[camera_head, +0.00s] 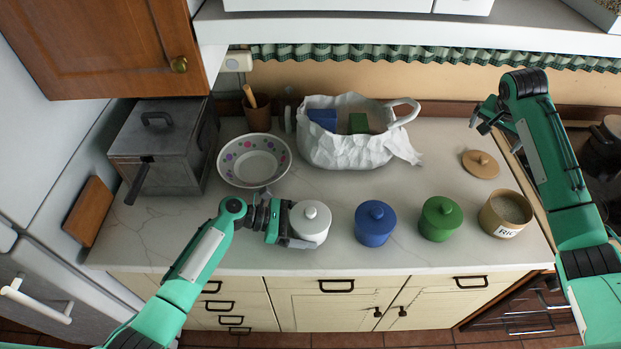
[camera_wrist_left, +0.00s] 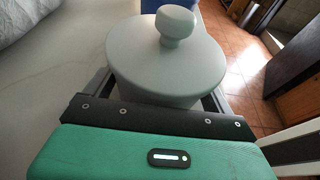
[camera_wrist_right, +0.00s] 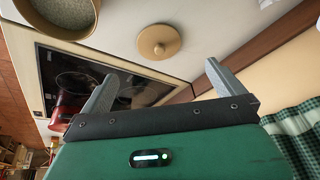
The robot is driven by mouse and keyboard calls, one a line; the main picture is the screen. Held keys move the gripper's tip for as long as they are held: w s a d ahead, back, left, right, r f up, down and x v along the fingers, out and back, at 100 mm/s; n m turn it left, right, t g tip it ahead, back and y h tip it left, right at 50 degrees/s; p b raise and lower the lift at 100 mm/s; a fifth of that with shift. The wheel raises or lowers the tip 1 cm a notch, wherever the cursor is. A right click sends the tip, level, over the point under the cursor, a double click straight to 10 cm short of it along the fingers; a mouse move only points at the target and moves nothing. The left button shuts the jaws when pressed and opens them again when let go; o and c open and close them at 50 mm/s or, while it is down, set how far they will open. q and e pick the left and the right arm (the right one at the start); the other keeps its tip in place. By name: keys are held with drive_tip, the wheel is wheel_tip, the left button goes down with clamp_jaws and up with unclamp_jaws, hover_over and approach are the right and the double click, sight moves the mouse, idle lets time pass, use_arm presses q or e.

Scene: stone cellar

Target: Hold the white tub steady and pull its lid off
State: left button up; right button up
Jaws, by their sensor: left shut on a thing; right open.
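The white tub (camera_head: 308,233) stands upright on the counter in the head view. Its round white lid (camera_head: 310,214) with a ball knob sits on top. My left gripper (camera_head: 289,226) is shut on the tub's body from the left. In the left wrist view the lid (camera_wrist_left: 165,62) and its knob (camera_wrist_left: 176,24) fill the upper middle, with the fingers on either side of the tub below it. My right gripper (camera_head: 478,124) is open and empty, raised at the back right, far from the tub. Its spread fingers (camera_wrist_right: 160,90) show in the right wrist view.
A blue lidded tub (camera_head: 375,226), a green lidded tub (camera_head: 440,220) and an open rice tub (camera_head: 503,216) stand to the right. A tan lid (camera_head: 481,164) lies behind them. A patterned bowl (camera_head: 254,162) and a white bag (camera_head: 350,150) are behind the white tub. The counter's front edge is close.

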drive_tip(key=w+a+r+n+y, duration=0.1)
drive_tip(key=w+a+r+n, duration=0.1)
drive_tip(key=a, duration=0.9)
drive_tip(key=n+g+y, duration=0.2)
drive_tip(key=n+g, duration=0.2)
drive_tip(key=n, duration=1.1)
approach(310, 211)
wheel_tip(310, 211, down, 10)
drive_tip(key=shift+s+a+f, duration=0.1)
drive_tip(key=shift+s+f, duration=0.05)
drive_tip(key=shift+f, duration=0.05)
